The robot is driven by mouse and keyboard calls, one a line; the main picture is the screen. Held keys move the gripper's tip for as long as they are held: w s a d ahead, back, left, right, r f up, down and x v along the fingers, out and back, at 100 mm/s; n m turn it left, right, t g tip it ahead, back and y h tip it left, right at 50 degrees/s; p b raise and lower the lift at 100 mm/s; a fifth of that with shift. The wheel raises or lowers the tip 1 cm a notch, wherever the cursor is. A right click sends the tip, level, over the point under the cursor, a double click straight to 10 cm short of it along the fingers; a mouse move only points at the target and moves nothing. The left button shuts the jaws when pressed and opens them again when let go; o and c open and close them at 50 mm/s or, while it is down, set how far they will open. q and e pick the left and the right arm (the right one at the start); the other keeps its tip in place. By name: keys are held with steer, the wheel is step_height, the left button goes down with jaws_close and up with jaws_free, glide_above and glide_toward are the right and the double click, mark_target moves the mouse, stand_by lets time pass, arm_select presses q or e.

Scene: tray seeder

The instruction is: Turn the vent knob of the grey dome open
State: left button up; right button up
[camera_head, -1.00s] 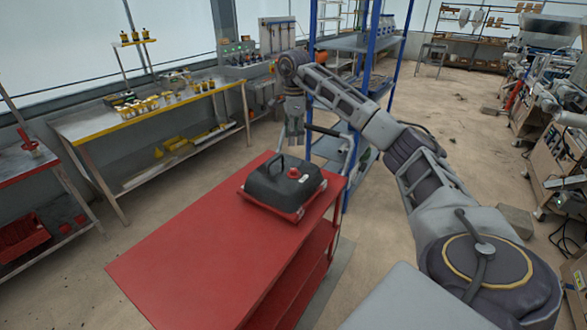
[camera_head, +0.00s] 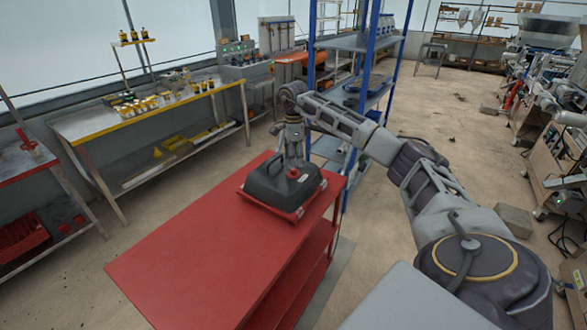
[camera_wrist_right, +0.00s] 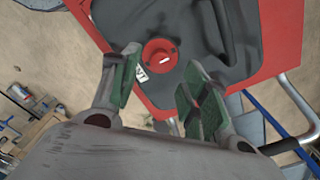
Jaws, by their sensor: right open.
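The dark grey dome (camera_head: 270,190) sits on a red tray (camera_head: 290,214) at the far end of the red cart. A black loop handle stands on its top. The red vent knob (camera_head: 293,173) is on the dome's top; in the right wrist view the knob (camera_wrist_right: 160,52) is round with a small white mark. My right gripper (camera_head: 291,158) is just behind and above the dome, pointing down. In the right wrist view my right gripper (camera_wrist_right: 155,88) has its green-padded fingers apart, with the knob beyond the gap. They do not touch it. My left gripper is not in view.
The red cart top (camera_head: 205,255) is bare in front of the dome. A blue-post shelf rack (camera_head: 352,42) stands close behind the cart. A workbench (camera_head: 150,112) with yellow-topped items is at the left. The floor between them is clear.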

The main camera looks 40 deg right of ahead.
mark_target(294, 169)
steer(key=shift+f, duration=2.5)
steer(key=shift+c, duration=0.3)
jaws_close()
